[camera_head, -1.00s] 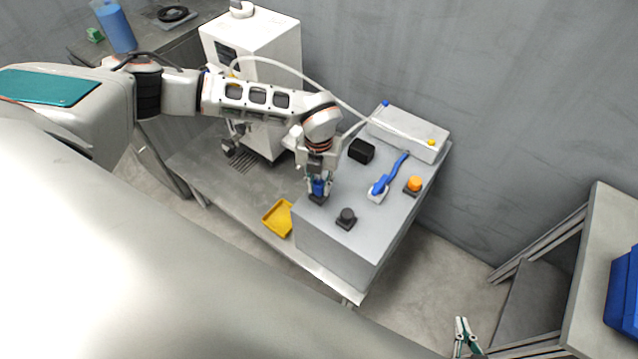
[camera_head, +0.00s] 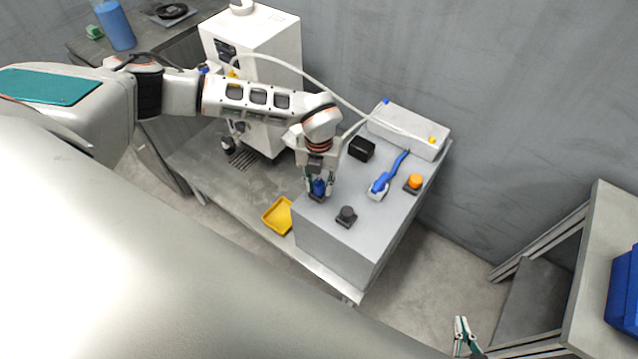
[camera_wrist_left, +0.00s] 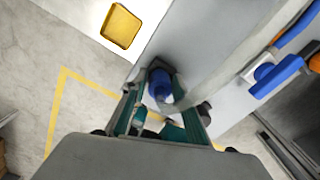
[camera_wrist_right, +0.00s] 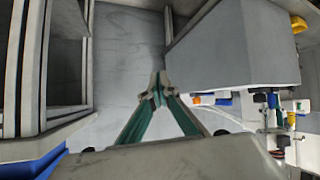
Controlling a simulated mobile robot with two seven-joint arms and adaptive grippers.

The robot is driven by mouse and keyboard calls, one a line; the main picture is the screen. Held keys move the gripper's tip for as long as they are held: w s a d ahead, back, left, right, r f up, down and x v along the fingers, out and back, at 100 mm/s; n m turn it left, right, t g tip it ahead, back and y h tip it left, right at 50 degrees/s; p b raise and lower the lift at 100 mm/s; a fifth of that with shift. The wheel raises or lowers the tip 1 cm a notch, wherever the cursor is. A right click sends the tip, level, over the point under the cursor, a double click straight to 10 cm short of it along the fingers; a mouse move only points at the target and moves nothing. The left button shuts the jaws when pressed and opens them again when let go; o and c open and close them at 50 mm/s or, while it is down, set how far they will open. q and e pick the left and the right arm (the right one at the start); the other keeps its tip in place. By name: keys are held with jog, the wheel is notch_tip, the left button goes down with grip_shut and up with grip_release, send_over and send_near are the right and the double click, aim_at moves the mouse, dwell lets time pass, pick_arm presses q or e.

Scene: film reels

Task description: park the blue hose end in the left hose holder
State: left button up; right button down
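The blue hose end (camera_head: 319,187) stands in or on a dark square holder (camera_head: 316,198) at the left edge of the grey cabinet top. In the left wrist view the blue hose end (camera_wrist_left: 160,86) sits against the dark holder, between my fingers. My left gripper (camera_head: 320,190) is around it from above, with its fingers spread and a gap beside the blue piece. How deep the hose end sits is hidden. A second dark holder (camera_head: 346,216) with a dark round piece is to its right. My right gripper (camera_wrist_right: 158,88) is shut and empty, away from the cabinet.
On the grey cabinet (camera_head: 335,240) are a black box (camera_head: 361,149), a blue-handled tool (camera_head: 388,177) and an orange button (camera_head: 415,182). A white box (camera_head: 405,130) stands behind. A pale hose (camera_head: 340,98) arches over. A yellow tray (camera_head: 278,216) lies left of the cabinet.

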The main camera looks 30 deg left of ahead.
aim_at(319, 182)
pick_arm(q)
jog(key=shift+r, duration=0.1)
jog(key=shift+r+p, duration=0.4)
jog(key=shift+r, duration=0.05)
notch_tip(319, 182, up, 8)
jog(key=p, duration=0.6)
jog(key=shift+f, duration=0.1)
jog(key=shift+r+p, duration=0.55)
jog(key=shift+p, duration=0.15)
jog(key=shift+r+p, duration=0.45)
jog(key=shift+r, duration=0.05)
